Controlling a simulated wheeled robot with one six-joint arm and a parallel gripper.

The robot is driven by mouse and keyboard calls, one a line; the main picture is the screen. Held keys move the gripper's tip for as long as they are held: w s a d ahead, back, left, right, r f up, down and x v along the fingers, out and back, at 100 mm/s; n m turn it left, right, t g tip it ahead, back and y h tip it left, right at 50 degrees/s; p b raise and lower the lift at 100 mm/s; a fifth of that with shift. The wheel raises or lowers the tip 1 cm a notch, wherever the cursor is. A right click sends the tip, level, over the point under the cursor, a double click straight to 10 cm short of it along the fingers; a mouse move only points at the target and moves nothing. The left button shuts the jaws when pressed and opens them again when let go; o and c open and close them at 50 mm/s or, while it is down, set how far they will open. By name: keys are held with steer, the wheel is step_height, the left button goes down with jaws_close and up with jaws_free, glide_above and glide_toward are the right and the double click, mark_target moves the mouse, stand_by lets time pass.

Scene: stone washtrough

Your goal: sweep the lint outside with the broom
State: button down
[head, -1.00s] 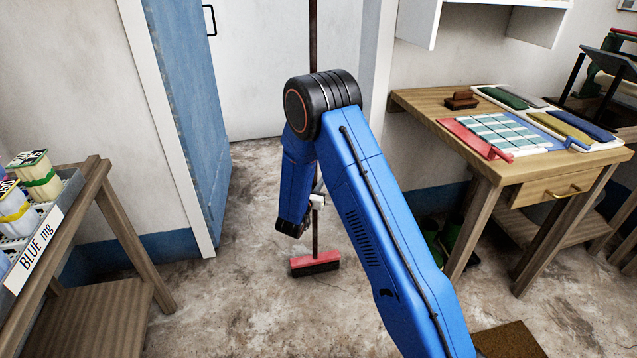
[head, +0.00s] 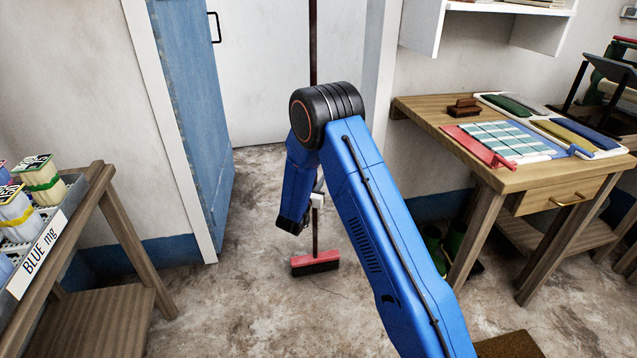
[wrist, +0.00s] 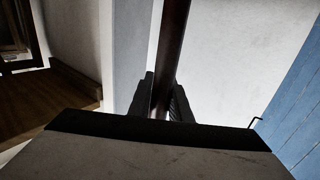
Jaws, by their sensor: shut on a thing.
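The broom has a red head with dark bristles (head: 315,263) and a long dark handle that runs up past the top of the head view. Its head rests on or just above the floor near the open doorway. My gripper (head: 317,199) is shut around the lower part of the handle, above the broom head. In the wrist view, the dark handle (wrist: 172,50) stands between the two black fingers. My arm hides the middle of the handle. I cannot make out any lint on the floor.
A blue door (head: 195,110) stands open at the left of the doorway. A wooden table (head: 440,118) with folded cloths stands right, with green boots (head: 452,238) beneath. The stone floor (head: 250,310) around the broom is bare.

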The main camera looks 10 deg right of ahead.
steer(key=shift+w, duration=2.3)
steer(key=shift+w+r, duration=0.1)
steer(key=shift+w, duration=6.75)
